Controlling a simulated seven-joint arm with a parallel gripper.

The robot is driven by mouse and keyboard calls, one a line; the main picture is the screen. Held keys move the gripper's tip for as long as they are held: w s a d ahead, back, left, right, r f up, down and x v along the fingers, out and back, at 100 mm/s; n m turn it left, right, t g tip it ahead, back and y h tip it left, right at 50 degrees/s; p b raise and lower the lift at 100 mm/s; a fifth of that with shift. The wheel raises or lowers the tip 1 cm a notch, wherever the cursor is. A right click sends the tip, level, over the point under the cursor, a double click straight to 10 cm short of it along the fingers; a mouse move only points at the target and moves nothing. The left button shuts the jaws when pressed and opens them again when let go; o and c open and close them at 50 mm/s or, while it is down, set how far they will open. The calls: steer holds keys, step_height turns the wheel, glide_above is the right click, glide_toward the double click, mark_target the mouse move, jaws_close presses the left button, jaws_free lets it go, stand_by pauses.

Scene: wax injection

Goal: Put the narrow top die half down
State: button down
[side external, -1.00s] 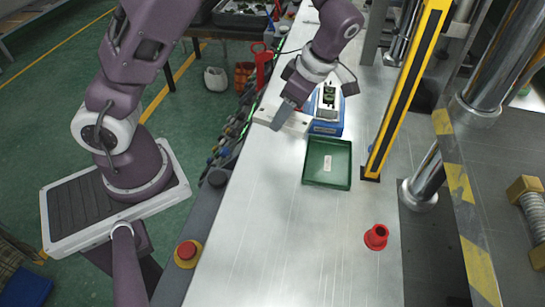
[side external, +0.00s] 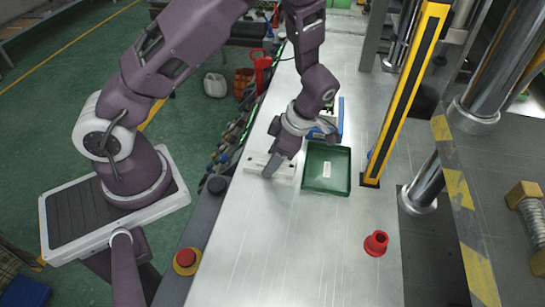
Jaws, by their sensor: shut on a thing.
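The narrow top die half (side external: 286,172) is a pale, off-white bar. It shows in the side external view at the left part of the steel bench top, left of the green tray. My gripper (side external: 269,172) points down over it and is shut on it, hiding part of its middle. The bar looks roughly level, its ends showing on both sides of the fingers. Whether it touches the bench or hangs just above it I cannot tell.
The green tray (side external: 327,188) lies close right of the bar. A blue box (side external: 341,115) stands behind it, partly hidden by my arm. A yellow-black post (side external: 401,100) rises on the right. The front bench (side external: 285,250) is clear.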

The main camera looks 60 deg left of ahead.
steer(key=c, duration=0.6)
jaws_free()
steer(key=d+r+m+t+h, duration=0.3)
steer(key=r+m, duration=0.4)
steer(key=r, duration=1.3)
steer(key=s+r+m+t, duration=0.2)
steer(key=s+m, duration=0.2)
steer(key=m, duration=0.2)
steer(key=s+r+m+t, duration=0.2)
steer(key=s+r+m, duration=0.1)
steer(key=s+m, duration=0.2)
steer(key=s+r+m+t, duration=0.1)
steer(key=s+r+m, duration=0.1)
steer(key=s+m, duration=0.3)
steer(key=shift+s+d+r+m+t, duration=0.1)
steer(key=shift+m+t, duration=0.1)
steer(key=shift+m, duration=0.8)
steer(key=shift+d+r+m+t, duration=0.1)
steer(key=shift+m+t, duration=0.1)
steer(key=shift+m, duration=0.8)
